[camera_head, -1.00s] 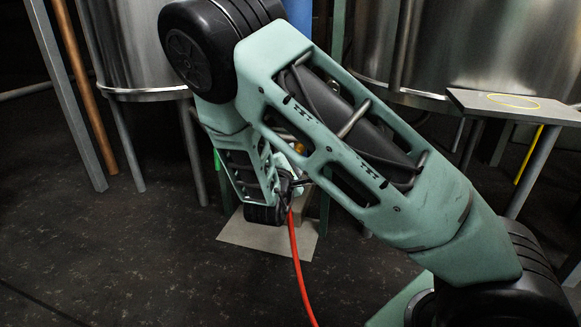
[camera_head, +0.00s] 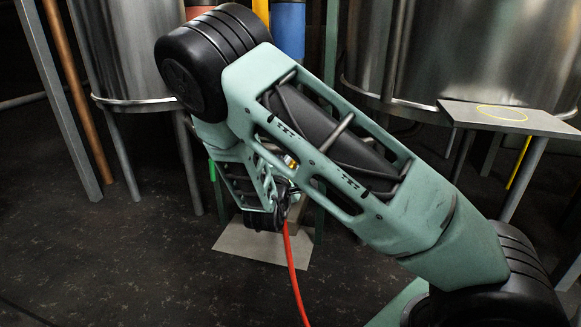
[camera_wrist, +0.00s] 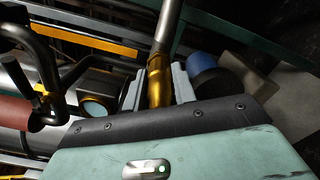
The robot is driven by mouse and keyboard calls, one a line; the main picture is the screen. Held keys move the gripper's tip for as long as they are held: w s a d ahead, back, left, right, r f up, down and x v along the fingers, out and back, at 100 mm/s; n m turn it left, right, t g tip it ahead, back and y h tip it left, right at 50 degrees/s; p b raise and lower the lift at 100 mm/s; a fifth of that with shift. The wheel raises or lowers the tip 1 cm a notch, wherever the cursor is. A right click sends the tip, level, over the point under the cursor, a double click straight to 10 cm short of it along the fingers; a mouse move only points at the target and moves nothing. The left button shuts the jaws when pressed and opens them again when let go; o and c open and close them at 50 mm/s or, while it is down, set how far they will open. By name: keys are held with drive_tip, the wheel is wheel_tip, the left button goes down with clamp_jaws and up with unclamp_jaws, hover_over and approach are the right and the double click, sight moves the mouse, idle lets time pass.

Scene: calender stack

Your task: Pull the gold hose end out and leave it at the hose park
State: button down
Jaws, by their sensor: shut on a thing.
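In the wrist view, my gripper (camera_wrist: 156,92) is shut on the gold hose end (camera_wrist: 159,72), with a pale finger on each side of it. A grey metal tube (camera_wrist: 168,25) continues from the gold part toward the top of the picture. I cannot tell whether the gold end is still seated in anything. In the head view my arm hides most of the gripper; a small gold bit (camera_head: 291,161) shows beside the wrist. A small grey table with a yellow ring (camera_head: 502,106) stands at the right, apart from my gripper; it may be the hose park.
Steel tanks (camera_head: 125,50) (camera_head: 450,50) on legs stand behind my arm. A red hose (camera_head: 294,265) runs down from near my wrist. A grey plate (camera_head: 262,250) lies on the floor. In the wrist view, a dark bent pipe (camera_wrist: 45,75) and a blue cylinder (camera_wrist: 205,66) are close by.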

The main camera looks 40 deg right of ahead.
drive_tip(key=shift+s+a, duration=0.1)
drive_tip(key=shift+a, duration=0.05)
drive_tip(key=shift+p+v, duration=1.4)
drive_tip(key=shift+v, duration=0.45)
drive_tip(key=a+f+n+t+y+p, duration=0.4)
drive_tip(key=a+n+t+y+p, duration=0.5)
drive_tip(key=y, duration=0.6)
drive_tip(key=s+r+p, duration=0.3)
drive_tip(key=r+p, duration=0.8)
drive_tip(key=p, duration=0.2)
drive_tip(key=s+d+r+n+g+p, duration=0.1)
drive_tip(key=s+r+p, duration=0.2)
drive_tip(key=r+p, duration=0.9)
drive_tip(key=s+r+g+p, duration=0.1)
drive_tip(key=s+r+p, duration=0.2)
drive_tip(key=r+p, duration=0.8)
drive_tip(key=p, duration=0.2)
drive_tip(key=shift+s+d+r+h+p, duration=0.15)
drive_tip(key=shift+r+h+p, duration=0.2)
drive_tip(key=shift+h, duration=0.05)
